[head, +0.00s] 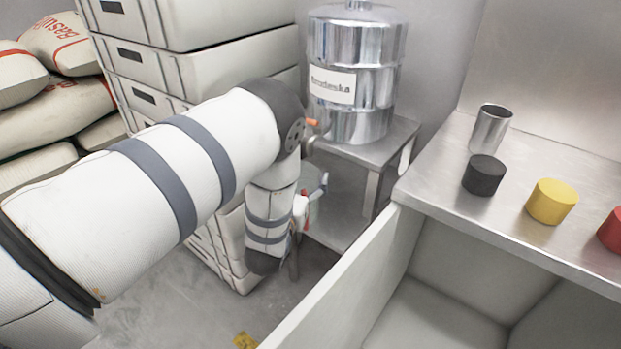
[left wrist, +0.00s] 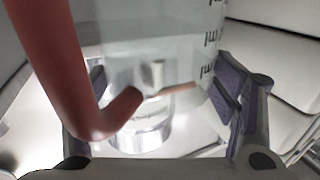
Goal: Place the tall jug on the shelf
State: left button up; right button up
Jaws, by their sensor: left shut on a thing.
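The tall jug is clear, with dark measuring marks and a red-brown handle; in the left wrist view the jug (left wrist: 165,45) fills the upper middle. My left gripper (left wrist: 165,115) has its padded fingers on both sides of the jug and is shut on it. In the head view my left gripper (head: 311,198) is beside the metal stand, mostly hidden by my forearm, and only a small part of the jug (head: 313,180) shows. The stand's lower shelf (head: 338,230) is a bare metal surface behind the gripper. I cannot tell whether the jug touches it. My right gripper is not in view.
A large metal tank (head: 350,45) with an orange-tipped tap (head: 311,122) stands on the stand's top (head: 385,142). Stacked white crates (head: 215,75) rise on the left. A counter (head: 440,185) at right holds a metal cup (head: 490,129) and black, yellow and red cylinders.

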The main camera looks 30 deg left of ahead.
aim_at(306, 177)
pick_arm(q)
jog(key=x, duration=0.6)
jog(key=shift+w+f+b, duration=0.1)
jog(key=shift+b, duration=0.3)
notch_tip(306, 177, down, 4)
jog(key=shift+r, duration=0.35)
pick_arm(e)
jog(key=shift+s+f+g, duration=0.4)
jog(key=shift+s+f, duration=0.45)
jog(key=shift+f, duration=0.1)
pick_arm(q)
jog(key=shift+b, duration=0.3)
jog(key=o, duration=1.6)
jog(key=shift+c, duration=0.2)
